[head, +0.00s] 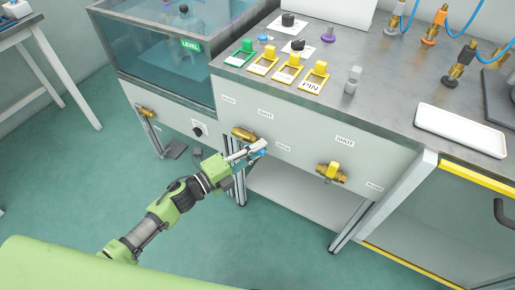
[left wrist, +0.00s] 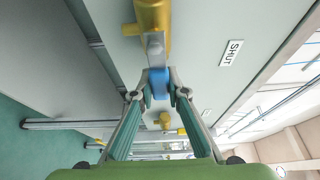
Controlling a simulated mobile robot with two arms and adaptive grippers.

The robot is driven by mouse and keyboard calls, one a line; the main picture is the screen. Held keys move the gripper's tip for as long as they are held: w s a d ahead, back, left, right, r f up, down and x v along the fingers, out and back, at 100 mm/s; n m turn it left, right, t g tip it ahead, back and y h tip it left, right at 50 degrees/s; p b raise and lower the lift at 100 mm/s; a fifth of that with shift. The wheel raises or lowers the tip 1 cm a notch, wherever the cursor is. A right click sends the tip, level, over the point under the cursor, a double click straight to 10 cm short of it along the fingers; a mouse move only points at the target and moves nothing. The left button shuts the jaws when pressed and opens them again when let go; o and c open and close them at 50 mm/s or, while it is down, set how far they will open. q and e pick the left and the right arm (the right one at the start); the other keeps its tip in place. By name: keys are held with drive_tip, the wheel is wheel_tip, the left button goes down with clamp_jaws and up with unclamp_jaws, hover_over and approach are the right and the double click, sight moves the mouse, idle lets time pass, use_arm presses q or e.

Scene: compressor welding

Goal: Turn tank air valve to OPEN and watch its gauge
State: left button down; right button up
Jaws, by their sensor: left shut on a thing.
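A brass valve (head: 243,133) with a blue-gripped lever handle (head: 259,149) is on the bench's pale front panel, left of centre. The handle points right and slightly down in the head view. My left gripper (head: 249,154) is shut on this blue handle. The left wrist view shows the blue grip (left wrist: 159,80) between the two fingertips (left wrist: 159,91), below the brass valve body (left wrist: 152,16). A SHUT label (left wrist: 231,53) is beside it. I cannot make out a gauge for this valve. My right gripper is not in view.
A second brass valve (head: 331,171) is to the right on the panel, and another (head: 147,112) to the left below the water tank (head: 170,60). The floor in front is clear.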

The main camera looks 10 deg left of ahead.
use_arm(q)
drive_tip(key=c, duration=2)
unclamp_jaws()
drive_tip(key=shift+o, duration=0.2)
drive_tip(key=v, duration=1.2)
